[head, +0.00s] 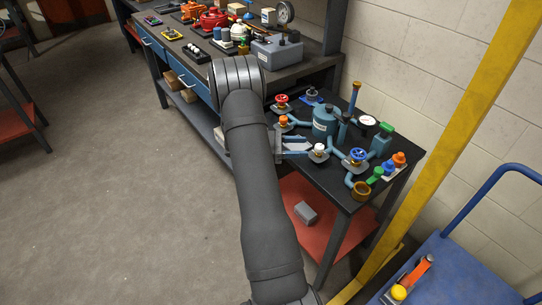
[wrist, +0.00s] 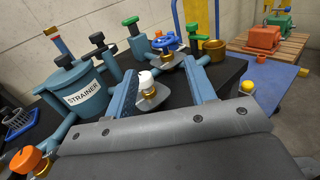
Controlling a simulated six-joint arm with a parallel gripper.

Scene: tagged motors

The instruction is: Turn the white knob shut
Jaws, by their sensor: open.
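The white knob (head: 319,148) sits on a brass stem above a grey plate, on the dark bench with the blue pipework. In the wrist view the white knob (wrist: 146,79) stands upright between the lines of my two fingers, nearer the left one. My gripper (head: 306,145) is open and empty, just left of the knob in the head view. In the wrist view my gripper (wrist: 160,66) has its fingers spread on either side of the knob. I see no contact, and I cannot tell how far the tips reach past it.
A blue strainer tank (wrist: 85,92) stands left of the knob. An orange knob (wrist: 27,160) is at the lower left. A blue handwheel (head: 357,155), a brass cup (head: 361,190) and green and orange knobs (head: 399,159) stand close to the right. A yellow post (head: 462,120) rises beside the bench.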

